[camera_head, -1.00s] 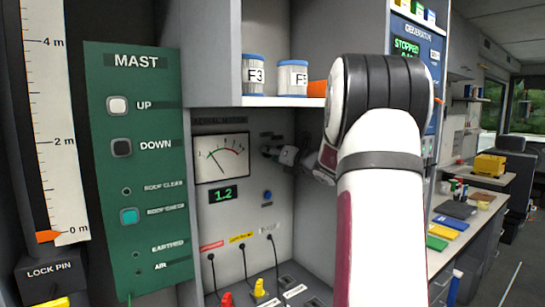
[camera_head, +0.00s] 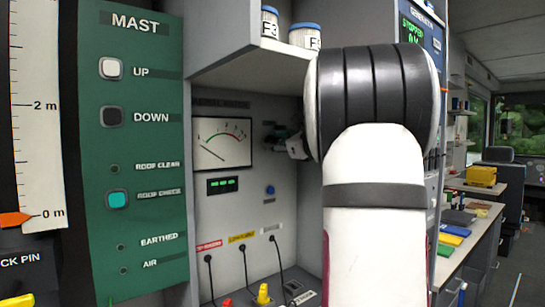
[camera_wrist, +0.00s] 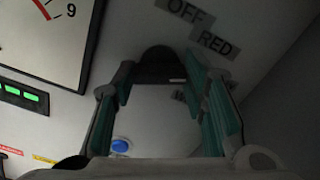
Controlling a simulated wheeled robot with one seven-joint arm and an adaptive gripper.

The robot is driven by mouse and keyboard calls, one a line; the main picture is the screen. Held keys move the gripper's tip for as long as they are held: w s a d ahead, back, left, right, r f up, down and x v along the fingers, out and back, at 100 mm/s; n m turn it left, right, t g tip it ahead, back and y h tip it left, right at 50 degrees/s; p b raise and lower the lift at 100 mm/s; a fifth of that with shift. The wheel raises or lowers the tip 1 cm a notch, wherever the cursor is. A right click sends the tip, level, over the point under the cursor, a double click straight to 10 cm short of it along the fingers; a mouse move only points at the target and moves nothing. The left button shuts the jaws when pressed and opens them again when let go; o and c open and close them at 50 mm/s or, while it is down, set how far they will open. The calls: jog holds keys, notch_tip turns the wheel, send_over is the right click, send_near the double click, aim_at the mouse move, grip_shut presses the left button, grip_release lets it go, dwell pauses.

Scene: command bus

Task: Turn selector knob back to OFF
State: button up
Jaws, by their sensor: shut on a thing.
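The black selector knob (camera_wrist: 157,62) is on the grey panel in the wrist view, between the teal-padded fingers of my gripper (camera_wrist: 161,76). The gripper is shut on it, with a finger on each side. A short pale mark shows near the knob's lower right edge.
The meter (camera_head: 222,143) is left of the knob, with its needle at the low left end. A green-lit display (camera_head: 222,185) and a blue button (camera_head: 270,190) are below. A shelf (camera_head: 255,65) with jars overhangs the recess. Cables hang from sockets underneath.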

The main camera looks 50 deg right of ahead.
jog(key=n+b, duration=0.7)
jog(key=b, duration=0.1)
jog(key=shift+f, duration=0.25)
jog(key=n+b, duration=0.4)
jog(key=n, duration=0.2)
jog(key=shift+r+b, duration=0.15)
jog(key=shift+b, duration=0.2)
jog(key=o, duration=1.2)
jog(key=shift+c, duration=0.2)
jog(key=v, duration=1.2)
